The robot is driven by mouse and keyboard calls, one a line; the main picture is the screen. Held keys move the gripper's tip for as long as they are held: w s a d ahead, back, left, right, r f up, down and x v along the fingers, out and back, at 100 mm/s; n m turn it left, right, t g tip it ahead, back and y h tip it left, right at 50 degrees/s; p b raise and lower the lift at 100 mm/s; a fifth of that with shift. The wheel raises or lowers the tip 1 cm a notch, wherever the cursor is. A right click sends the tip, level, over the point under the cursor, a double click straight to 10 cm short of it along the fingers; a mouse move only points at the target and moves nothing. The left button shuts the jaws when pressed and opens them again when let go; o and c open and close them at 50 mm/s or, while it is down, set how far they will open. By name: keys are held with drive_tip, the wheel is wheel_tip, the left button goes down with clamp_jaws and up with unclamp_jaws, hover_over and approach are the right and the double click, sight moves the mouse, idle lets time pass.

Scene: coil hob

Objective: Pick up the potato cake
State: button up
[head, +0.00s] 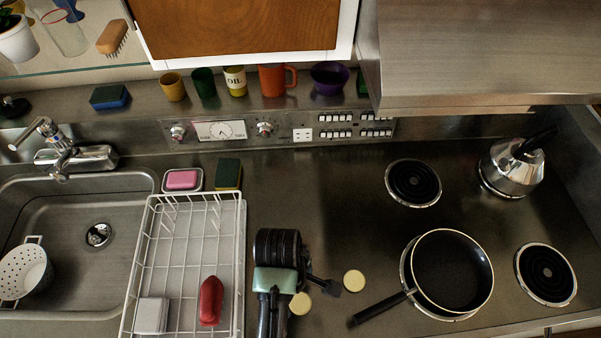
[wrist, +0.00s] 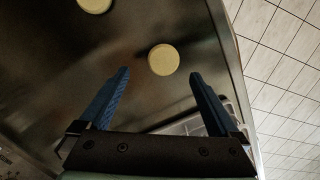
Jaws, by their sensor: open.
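Two pale yellow round flat cakes lie on the steel counter between the dish rack and the frying pan; I cannot tell which is the potato cake. One cake (head: 354,280) lies nearer the pan, and it shows at the top edge of the wrist view (wrist: 95,4). The other cake (head: 300,303) is nearer the front, partly hidden by my arm in the head view. In the wrist view this cake (wrist: 163,59) appears just ahead of and between my fingertips. My gripper (wrist: 159,76) is open and empty, its blue fingers apart. In the head view my gripper (head: 318,284) is over the counter beside the cakes.
A white dish rack (head: 240,270) with a red item (head: 211,300) stands left of my arm. A black frying pan (head: 452,272) sits on a coil at the right, its handle pointing toward the cakes. A kettle (head: 514,168) stands at the back right. Counter behind the cakes is clear.

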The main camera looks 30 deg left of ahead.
sight(300, 302)
drive_tip(key=shift+s+d+f, duration=0.1)
drive_tip(key=shift+s+f, duration=0.15)
drive_tip(key=shift+f, duration=0.05)
drive_tip(key=shift+s+d+f+p, duration=0.1)
drive_tip(key=shift+f+p, duration=0.1)
drive_tip(key=shift+f, duration=0.55)
drive_tip(key=shift+w+d+f+p, duration=0.15)
drive_tip(key=shift+f+p, duration=0.1)
drive_tip(key=shift+f, duration=0.55)
drive_tip(key=shift+s+d+f+p, duration=0.1)
drive_tip(key=shift+s+f+p, duration=0.1)
drive_tip(key=shift+f, duration=0.55)
drive_tip(key=shift+r, duration=0.1)
drive_tip(key=c, duration=1.4)
